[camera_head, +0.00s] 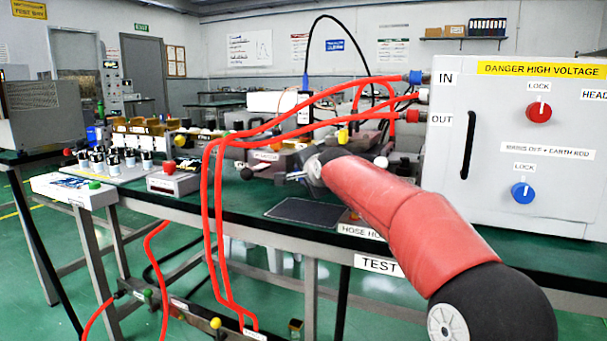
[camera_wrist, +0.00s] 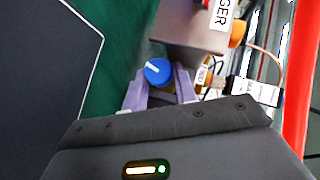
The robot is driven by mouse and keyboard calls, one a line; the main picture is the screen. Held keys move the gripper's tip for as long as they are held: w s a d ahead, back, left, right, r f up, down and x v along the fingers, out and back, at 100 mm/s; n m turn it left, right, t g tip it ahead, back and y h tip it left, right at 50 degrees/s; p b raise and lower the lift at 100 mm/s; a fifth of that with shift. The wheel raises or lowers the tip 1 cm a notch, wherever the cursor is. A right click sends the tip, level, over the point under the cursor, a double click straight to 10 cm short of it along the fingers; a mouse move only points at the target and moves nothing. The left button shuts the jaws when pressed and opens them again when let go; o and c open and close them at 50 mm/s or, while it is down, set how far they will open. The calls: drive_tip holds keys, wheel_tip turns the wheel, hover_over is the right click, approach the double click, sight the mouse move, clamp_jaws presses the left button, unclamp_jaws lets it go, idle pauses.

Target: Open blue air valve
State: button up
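A round blue knob with a white line (camera_wrist: 157,72), which looks like the blue air valve, sits at the upper middle of the wrist view, beside a grey-brown block (camera_wrist: 190,25). My gripper (camera_wrist: 160,84) has its two purple fingers apart, one on each side of the knob's lower part. A gap shows between the fingers below the knob, and I cannot tell whether either finger touches it. In the head view my red arm reaches to the bench's middle; its end and the knob are mostly hidden there.
A grey high-voltage cabinet (camera_head: 510,215) with a red lock knob (camera_head: 538,112) and a blue lock knob (camera_head: 522,192) stands at right. Red hoses (camera_head: 206,200) cross the bench left of my arm. A dark flat pad (camera_head: 306,212) lies on the green bench top (camera_head: 240,196).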

drive_tip(key=shift+c, duration=0.9)
drive_tip(key=shift+a+r+p, duration=0.1)
drive_tip(key=shift+r+p, duration=0.15)
drive_tip(key=shift+p, duration=0.45)
drive_tip(key=shift+n+g+p, duration=0.3)
drive_tip(key=shift+p, duration=0.2)
drive_tip(key=shift+f+h+p, duration=0.1)
drive_tip(key=shift+h+p, duration=0.3)
drive_tip(key=shift+f, duration=0.1)
drive_tip(key=o, duration=0.7)
drive_tip(key=shift+s, duration=0.1)
